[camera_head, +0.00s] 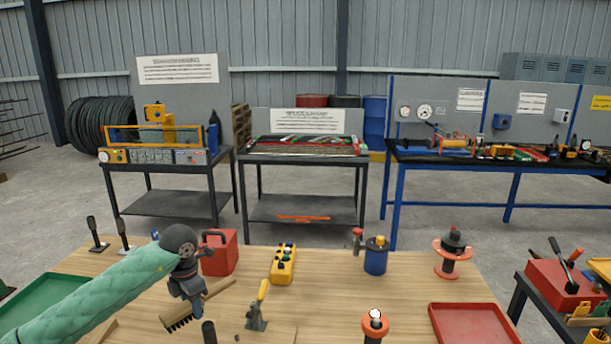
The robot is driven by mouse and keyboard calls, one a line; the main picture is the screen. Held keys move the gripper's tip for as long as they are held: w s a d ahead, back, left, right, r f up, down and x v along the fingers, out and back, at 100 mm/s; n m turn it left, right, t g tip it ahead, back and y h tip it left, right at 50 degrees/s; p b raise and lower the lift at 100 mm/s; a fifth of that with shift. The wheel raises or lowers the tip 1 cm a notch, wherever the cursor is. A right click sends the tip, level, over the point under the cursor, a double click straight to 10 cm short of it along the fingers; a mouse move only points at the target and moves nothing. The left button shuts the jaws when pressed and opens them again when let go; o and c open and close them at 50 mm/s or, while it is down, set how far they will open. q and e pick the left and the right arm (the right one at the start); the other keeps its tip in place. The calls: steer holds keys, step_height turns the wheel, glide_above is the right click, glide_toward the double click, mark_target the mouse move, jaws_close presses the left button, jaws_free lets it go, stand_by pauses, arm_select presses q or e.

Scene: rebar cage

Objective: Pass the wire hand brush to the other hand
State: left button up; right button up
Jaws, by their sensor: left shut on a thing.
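The wire hand brush (215,291) has a long wooden handle running up to the right and dark bristles at its lower left end. It is low over the wooden table, at the left of the head view. My left gripper (190,300) comes down over the middle of the brush and is shut on it. The fingers hide part of the wood. I cannot tell whether the bristles touch the tabletop. My right gripper is not in view.
A red canister (220,255) stands close behind the brush. A yellow control box (283,265), a toggle clamp (257,312), a blue can (375,260), an orange spool (452,257) and a red tray (470,325) are on the table. The table's middle right is fairly clear.

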arm_select(q)
steer(key=m, duration=0.2)
steer(key=d+m, duration=0.1)
steer(key=shift+s+d+m, duration=0.2)
steer(key=shift+s+m, duration=0.1)
steer(key=shift+m, duration=0.1)
steer(key=d+m, duration=0.1)
steer(key=m, duration=0.2)
steer(key=s+d+m, duration=0.1)
steer(key=m, duration=0.2)
steer(key=d+m, duration=0.1)
steer(key=m, duration=0.3)
steer(key=shift+s+d+r, duration=0.15)
steer(key=shift+s+d, duration=0.05)
steer(key=shift+s, duration=0.05)
steer(key=d+m, duration=0.1)
steer(key=m, duration=0.3)
steer(key=s+d+m, duration=0.1)
steer(key=m, duration=0.4)
steer(key=s+d+m, duration=0.1)
steer(key=d+m, duration=0.1)
steer(key=m, duration=0.3)
steer(key=shift+s+d, duration=0.1)
steer(key=shift+s, duration=0.1)
